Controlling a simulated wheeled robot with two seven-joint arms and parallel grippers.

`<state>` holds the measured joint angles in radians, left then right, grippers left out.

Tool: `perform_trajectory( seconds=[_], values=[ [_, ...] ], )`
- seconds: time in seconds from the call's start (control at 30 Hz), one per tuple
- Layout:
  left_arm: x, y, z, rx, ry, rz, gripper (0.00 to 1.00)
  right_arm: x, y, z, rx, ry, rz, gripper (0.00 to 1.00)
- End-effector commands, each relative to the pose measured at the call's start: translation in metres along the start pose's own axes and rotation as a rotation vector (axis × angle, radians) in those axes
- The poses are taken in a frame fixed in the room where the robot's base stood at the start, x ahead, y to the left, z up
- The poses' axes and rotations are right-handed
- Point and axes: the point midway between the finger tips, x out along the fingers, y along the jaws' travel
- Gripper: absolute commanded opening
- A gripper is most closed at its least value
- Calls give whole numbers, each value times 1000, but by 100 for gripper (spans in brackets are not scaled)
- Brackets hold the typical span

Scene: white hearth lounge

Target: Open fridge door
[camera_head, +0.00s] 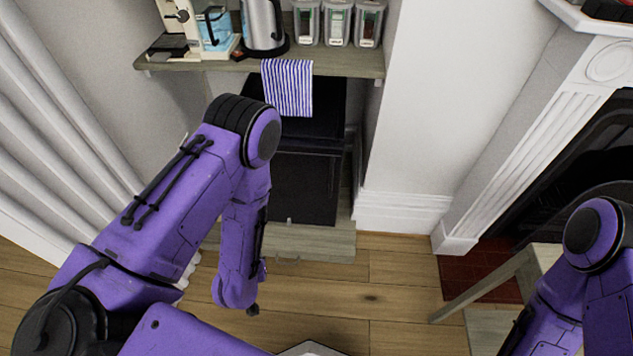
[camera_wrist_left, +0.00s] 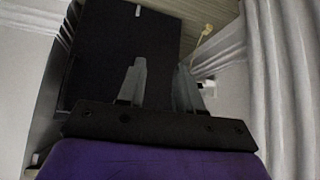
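The black fridge (camera_head: 305,185) stands in the alcove below a wooden shelf. Its dark front faces me and looks closed; a small pale mark shows low on it. A blue-and-white striped cloth (camera_head: 287,88) hangs from the shelf over its upper part. My left arm covers the fridge's left side in the head view. In the left wrist view my left gripper (camera_wrist_left: 160,68) is open and empty, its two fingers apart in front of a dark panel (camera_wrist_left: 118,45) that appears to be the fridge. I cannot tell whether they touch it. My right gripper is out of view.
The shelf (camera_head: 345,62) carries a kettle (camera_head: 263,25), a coffee machine and several canisters. A white wall stands right of the fridge, then a white fireplace. White pleated curtain-like folds (camera_head: 60,120) are at left. A wooden stool or table (camera_head: 490,285) is at right. Some wooden floor is clear.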

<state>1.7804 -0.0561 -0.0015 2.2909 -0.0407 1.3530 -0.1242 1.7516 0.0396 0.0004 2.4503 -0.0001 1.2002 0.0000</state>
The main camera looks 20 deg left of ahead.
Motion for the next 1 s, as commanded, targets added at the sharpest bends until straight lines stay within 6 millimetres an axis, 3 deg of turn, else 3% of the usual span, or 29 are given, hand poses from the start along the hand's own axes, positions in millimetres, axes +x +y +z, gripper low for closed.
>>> perform_trajectory(
  seconds=[0.03, 0.1, 0.2, 0.33, 0.53, 0.8, 1.0],
  values=[
    [60, 32, -2, 38, 134, 64, 35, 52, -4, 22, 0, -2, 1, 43],
    [100, 77, -34, 85, 333, 148, 35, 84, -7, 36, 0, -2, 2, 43],
    [128, 137, -74, 130, 581, 246, 35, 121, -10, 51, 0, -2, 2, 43],
    [132, 188, -109, 148, 798, 323, 35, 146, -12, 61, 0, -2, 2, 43],
    [130, 212, -136, 145, 889, 349, 35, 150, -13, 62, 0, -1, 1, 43],
    [165, 232, -178, 144, 885, 347, 35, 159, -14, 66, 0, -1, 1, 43],
    [181, 242, -199, 146, 882, 348, 35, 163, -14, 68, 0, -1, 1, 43]
  ],
)
